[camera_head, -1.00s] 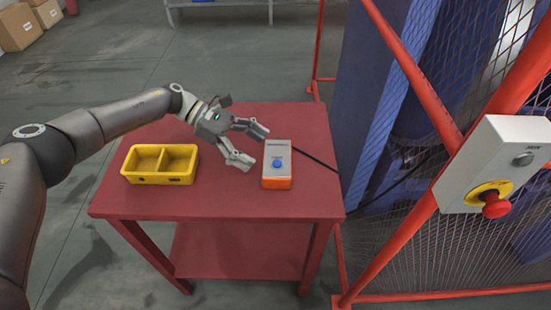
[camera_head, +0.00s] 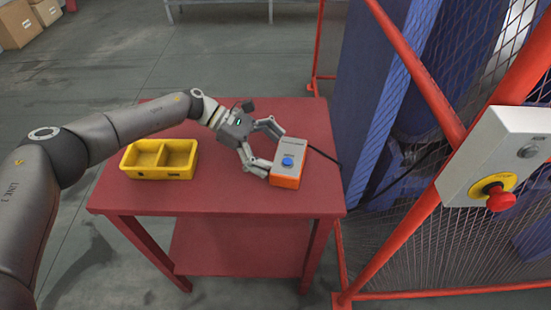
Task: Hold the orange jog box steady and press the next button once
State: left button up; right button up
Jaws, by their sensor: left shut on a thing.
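The orange jog box (camera_head: 287,175), with a grey top face and a blue button (camera_head: 288,161), lies on the red table near its right edge. It sits turned at an angle, and a dark cable runs from it to the right. My left gripper (camera_head: 272,150) reaches in from the left and is shut on the box, one finger at its far end and one at its near left side. The button is uncovered. My right gripper is not in view.
A yellow two-compartment bin (camera_head: 159,173) stands on the left of the red table (camera_head: 215,200). A red-framed mesh fence (camera_head: 425,85) and a grey box with a red emergency stop (camera_head: 500,200) are at the right. The front of the table is clear.

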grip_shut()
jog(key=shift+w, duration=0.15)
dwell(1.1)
